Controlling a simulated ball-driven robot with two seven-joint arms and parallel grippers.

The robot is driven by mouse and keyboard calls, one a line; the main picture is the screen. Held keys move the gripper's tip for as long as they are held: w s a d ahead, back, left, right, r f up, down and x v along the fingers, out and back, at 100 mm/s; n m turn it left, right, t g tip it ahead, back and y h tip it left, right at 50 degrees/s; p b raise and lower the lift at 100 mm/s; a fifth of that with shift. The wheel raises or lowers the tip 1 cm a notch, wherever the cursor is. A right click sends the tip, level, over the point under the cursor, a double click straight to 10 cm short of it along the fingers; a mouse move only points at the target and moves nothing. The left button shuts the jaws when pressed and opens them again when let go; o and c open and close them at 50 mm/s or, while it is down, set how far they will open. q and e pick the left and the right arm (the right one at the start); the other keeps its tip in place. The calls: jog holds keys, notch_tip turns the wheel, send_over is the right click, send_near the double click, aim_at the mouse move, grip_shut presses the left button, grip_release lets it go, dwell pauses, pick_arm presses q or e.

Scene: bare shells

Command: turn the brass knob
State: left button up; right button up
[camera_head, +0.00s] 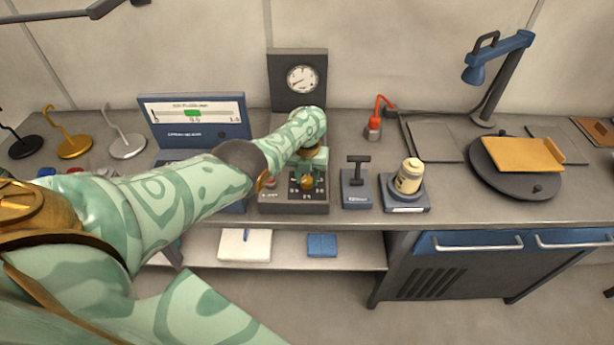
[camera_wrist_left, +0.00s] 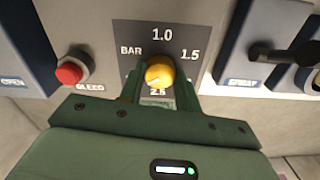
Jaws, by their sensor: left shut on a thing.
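The brass knob (camera_wrist_left: 160,73) sits on a dark dial plate marked BAR, 1.0 and 1.5 in the left wrist view. In the head view the knob (camera_head: 307,183) shows on the front of the grey control box (camera_head: 294,207) below the gauge. My left gripper (camera_wrist_left: 158,88) is shut on the knob, one finger on each side. In the head view my left gripper (camera_head: 308,172) reaches down onto the box from above. The knob's lower part and part of the scale are hidden by the gripper. My right gripper is not in view.
A red button (camera_wrist_left: 70,72) sits left of the knob. A gauge (camera_head: 302,79) stands behind the box. A lever unit (camera_head: 356,187) and a blue stand with a cream jar (camera_head: 409,178) are close on the right. A blue display panel (camera_head: 193,122) stands at left.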

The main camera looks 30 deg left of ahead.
aim_at(307, 180)
pick_arm(q)
jog(key=shift+m, duration=0.5)
jog(key=o, duration=1)
notch_tip(307, 180, up, 16)
jog(key=p, duration=0.9)
jog(key=shift+r+p, duration=0.15)
jog(key=shift+p, duration=0.15)
